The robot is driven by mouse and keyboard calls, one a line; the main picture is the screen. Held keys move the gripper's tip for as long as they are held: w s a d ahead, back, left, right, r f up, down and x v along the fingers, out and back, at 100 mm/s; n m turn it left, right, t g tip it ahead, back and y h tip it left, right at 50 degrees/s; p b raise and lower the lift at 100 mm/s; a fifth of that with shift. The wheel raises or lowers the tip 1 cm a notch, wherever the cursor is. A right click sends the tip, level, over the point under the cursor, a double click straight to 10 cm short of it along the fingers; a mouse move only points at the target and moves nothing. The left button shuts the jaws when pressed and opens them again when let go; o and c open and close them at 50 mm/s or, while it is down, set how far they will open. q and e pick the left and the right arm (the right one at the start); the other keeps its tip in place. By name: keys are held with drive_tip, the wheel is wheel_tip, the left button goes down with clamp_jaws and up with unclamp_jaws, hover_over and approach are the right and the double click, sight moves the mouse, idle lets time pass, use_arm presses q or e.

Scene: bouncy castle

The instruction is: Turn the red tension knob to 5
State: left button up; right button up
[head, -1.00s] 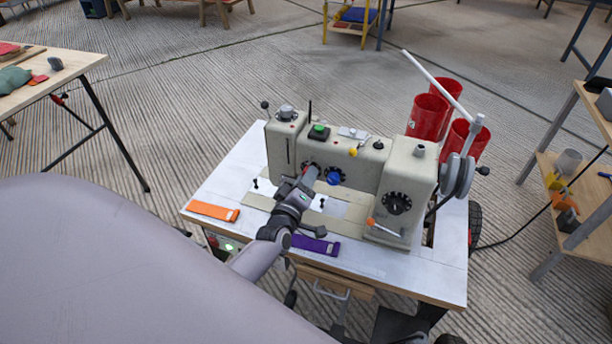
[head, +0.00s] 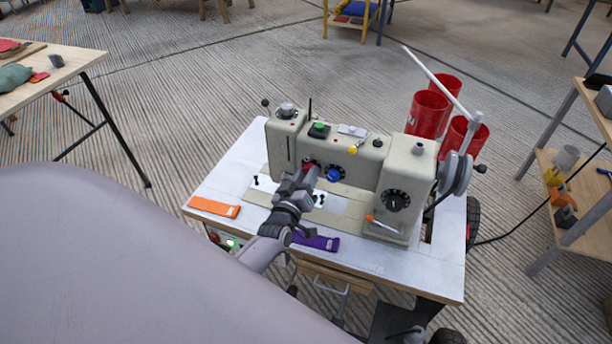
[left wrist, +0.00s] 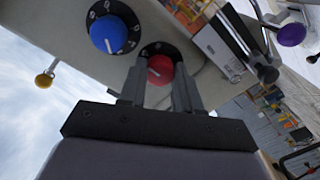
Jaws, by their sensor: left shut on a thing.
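The red tension knob (left wrist: 160,70) sits on a black dial on the machine's front, with a white pointer mark on it. In the left wrist view it lies between the two fingers of my left gripper (left wrist: 160,88), which is shut on it. The dial's numbers are mostly hidden by the fingers. In the head view my left gripper (head: 308,178) reaches the front of the cream sewing machine (head: 404,165) and covers most of the knob. The blue knob (left wrist: 108,33) is right beside it on its own numbered dial. My right gripper is not in view.

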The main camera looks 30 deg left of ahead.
use_arm(q)
drive_tip(key=o, duration=1.1)
drive_tip(key=shift+c, duration=0.2)
drive_tip(key=shift+s, duration=0.1)
drive_tip(key=p+v, duration=0.1)
drive_tip(key=v, duration=0.6)
drive_tip(key=shift+p, duration=0.4)
